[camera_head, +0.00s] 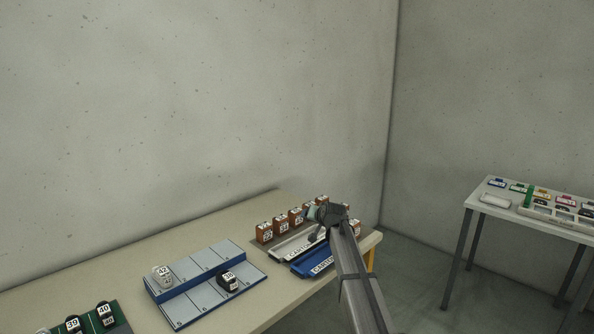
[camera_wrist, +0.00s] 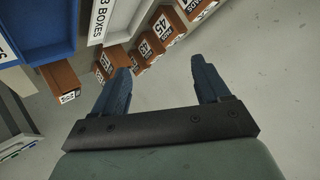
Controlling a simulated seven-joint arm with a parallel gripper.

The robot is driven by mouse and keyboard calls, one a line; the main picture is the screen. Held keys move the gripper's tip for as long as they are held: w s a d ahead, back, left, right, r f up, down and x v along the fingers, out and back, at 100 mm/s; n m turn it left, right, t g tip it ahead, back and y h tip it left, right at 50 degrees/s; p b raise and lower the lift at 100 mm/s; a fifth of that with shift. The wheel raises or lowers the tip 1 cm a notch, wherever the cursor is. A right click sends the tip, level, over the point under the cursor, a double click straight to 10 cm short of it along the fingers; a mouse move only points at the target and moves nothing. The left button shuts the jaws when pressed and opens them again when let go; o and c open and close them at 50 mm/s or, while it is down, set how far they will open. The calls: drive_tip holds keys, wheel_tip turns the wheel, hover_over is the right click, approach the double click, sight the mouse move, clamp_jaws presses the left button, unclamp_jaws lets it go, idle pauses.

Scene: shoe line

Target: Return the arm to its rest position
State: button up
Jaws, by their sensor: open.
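My gripper (camera_wrist: 160,92) shows in the wrist view with its two blue-grey fingers spread apart and nothing between them. Bare grey floor lies beyond the fingertips. In the head view my arm reaches from the lower right to the right end of the long table (camera_head: 110,262), and its wrist is above the carton trays. The fingertips are too small to make out there.
Brown boxes (camera_head: 264,232) stand in a row behind a white carton tray (camera_head: 292,247) and a blue carton tray (camera_head: 312,262). A blue-grey rack (camera_head: 205,292) holds a white shoe (camera_head: 162,276) and a black shoe (camera_head: 228,281). A side table (camera_head: 480,209) stands right.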

drive_tip(key=s+d+f+m+t+h, duration=0.1)
drive_tip(key=d+f+m+t+h, duration=0.2)
drive_tip(key=d, duration=1.9)
drive_tip(key=s+f+g, duration=0.2)
drive_tip(key=s+f, duration=0.2)
drive_tip(key=f, duration=0.4)
drive_tip(key=s+f+g, duration=0.2)
drive_tip(key=s+f, duration=0.2)
drive_tip(key=f, duration=0.5)
drive_tip(key=s+a+f+n+g, duration=0.1)
drive_tip(key=s+a+f+g, duration=0.2)
drive_tip(key=s+f, duration=0.65)
drive_tip(key=s+a+f+n+g+y, duration=0.1)
drive_tip(key=s+a+f+g, duration=0.15)
drive_tip(key=s+f, duration=0.65)
drive_tip(key=s+a+f+g, duration=0.2)
drive_tip(key=s+a+f, duration=0.1)
drive_tip(key=s+f, duration=0.65)
drive_tip(key=s+a+f+n+g, duration=0.1)
drive_tip(key=s+f+g, duration=0.1)
drive_tip(key=s, duration=1)
drive_tip(key=s+a+f+n+g, duration=0.1)
drive_tip(key=s+g, duration=0.3)
drive_tip(key=s, duration=0.9)
drive_tip(key=s+a+f+n+g+h, duration=0.1)
drive_tip(key=s+f+g, duration=0.1)
drive_tip(key=s, duration=1.1)
drive_tip(key=shift+f+g, duration=0.35)
drive_tip(key=shift+g, duration=0.2)
drive_tip(key=shift+s, duration=0.1)
